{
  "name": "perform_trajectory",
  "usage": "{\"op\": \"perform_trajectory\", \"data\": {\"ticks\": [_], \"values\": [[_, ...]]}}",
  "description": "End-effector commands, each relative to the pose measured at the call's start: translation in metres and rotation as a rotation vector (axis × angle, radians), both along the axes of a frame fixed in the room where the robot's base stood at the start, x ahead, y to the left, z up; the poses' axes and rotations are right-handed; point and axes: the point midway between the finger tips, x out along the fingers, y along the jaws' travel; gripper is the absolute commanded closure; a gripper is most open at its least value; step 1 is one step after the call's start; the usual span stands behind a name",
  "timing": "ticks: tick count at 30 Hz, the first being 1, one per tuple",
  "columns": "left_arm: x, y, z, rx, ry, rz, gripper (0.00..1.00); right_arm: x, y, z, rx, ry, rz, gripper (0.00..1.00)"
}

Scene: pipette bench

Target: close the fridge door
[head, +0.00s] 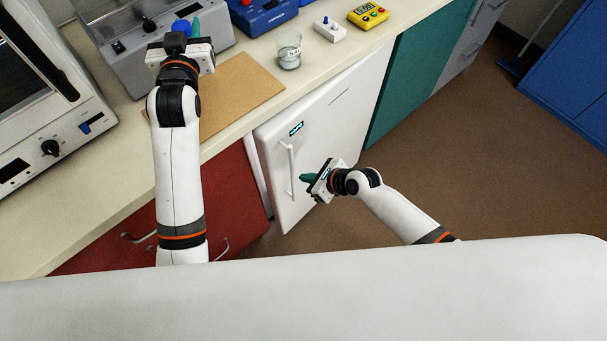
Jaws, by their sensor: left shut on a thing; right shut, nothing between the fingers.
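The white fridge door (325,130) is under the bench, with a vertical white handle (291,170) near its left edge. It looks slightly ajar: a pale strip shows between its left edge and the red cabinet. My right gripper (306,178) is shut and empty, its teal fingertips just right of the handle and close to the door front; whether they touch is unclear. My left gripper (188,28) is over the back of the bench, shut on a small blue thing (181,26) partly hidden by the gripper.
The bench holds a brown board (240,90), a glass beaker (288,50), a white device with knobs (330,29) and a yellow timer (368,15). A red cabinet (225,185) is left of the fridge, a teal panel (415,70) right. Brown floor (480,150) is clear in front.

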Motion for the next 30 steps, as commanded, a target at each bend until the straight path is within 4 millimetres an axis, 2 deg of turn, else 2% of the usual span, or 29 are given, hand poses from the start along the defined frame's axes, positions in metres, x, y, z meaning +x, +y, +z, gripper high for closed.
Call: {"op": "perform_trajectory", "data": {"ticks": [6,17,23,30], "values": [[0.0,0.0,0.001,0.0,-0.001,0.0,0.97,0.008,0.011,0.0,-0.001,0.001,0.0,1.0],[0.0,0.0,0.002,0.0,-0.001,0.0,0.97,0.009,0.012,0.001,0.0,0.0,-0.002,1.0],[0.0,0.0,0.015,0.0,-0.001,0.0,0.97,0.029,0.021,0.008,0.002,-0.018,-0.043,1.0],[0.0,0.0,0.035,0.0,-0.001,0.0,0.97,0.048,0.041,0.007,0.001,-0.016,-0.105,1.0]]}}
